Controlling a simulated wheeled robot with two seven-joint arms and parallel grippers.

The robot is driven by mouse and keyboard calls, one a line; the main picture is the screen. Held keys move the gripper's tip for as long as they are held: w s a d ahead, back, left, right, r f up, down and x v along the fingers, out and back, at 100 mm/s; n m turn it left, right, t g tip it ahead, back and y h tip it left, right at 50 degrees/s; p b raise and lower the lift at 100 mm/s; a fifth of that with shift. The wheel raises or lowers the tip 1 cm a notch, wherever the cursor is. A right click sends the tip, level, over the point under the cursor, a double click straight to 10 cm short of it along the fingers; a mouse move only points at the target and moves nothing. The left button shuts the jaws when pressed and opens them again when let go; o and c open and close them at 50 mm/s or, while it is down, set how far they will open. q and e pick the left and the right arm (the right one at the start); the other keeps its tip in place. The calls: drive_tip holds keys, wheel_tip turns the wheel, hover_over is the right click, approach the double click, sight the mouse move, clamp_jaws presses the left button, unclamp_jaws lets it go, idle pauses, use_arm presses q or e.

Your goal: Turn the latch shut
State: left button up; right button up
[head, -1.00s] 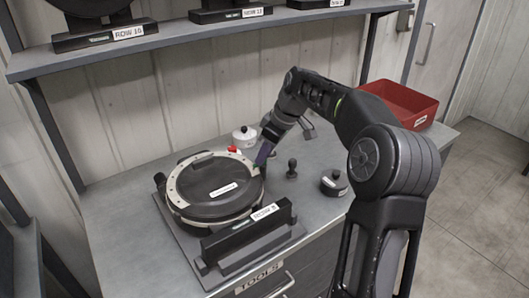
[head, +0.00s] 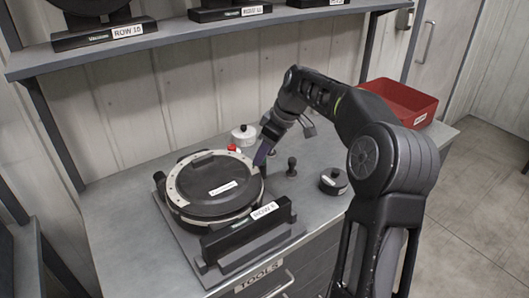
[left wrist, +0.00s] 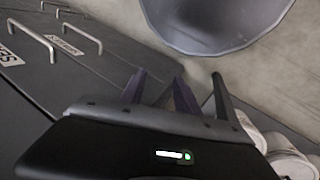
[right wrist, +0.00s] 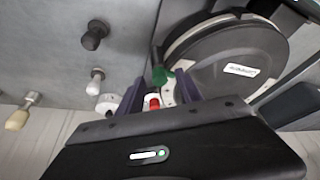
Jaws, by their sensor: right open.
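The seed meter (head: 214,190) is a round black-lidded housing with a pale ring, lying on a dark base on the bench. It also shows in the right wrist view (right wrist: 228,62). A small green part (right wrist: 161,76) at its rim shows between my right fingers; it may be the latch, but I cannot tell its turn position. A red part (right wrist: 152,101) lies close by. My right gripper (right wrist: 160,88) is open at the rim; whether it touches is unclear. In the head view it (head: 261,157) hides part of that rim. My left gripper (left wrist: 157,90) is open and empty, away from the meter.
A labelled black block (head: 247,231) stands in front of the meter. A white lidded pot (head: 244,135), a black knob (head: 292,166) and a round black piece (head: 334,181) stand nearby. A red bin (head: 402,102) is at the right. A shelf (head: 200,42) overhangs the back.

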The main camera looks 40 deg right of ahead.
drive_tip(key=v, duration=0.7)
drive_tip(key=shift+s+r+b, duration=0.15)
drive_tip(key=shift+r+b, duration=0.15)
drive_tip(key=shift+b, duration=0.05)
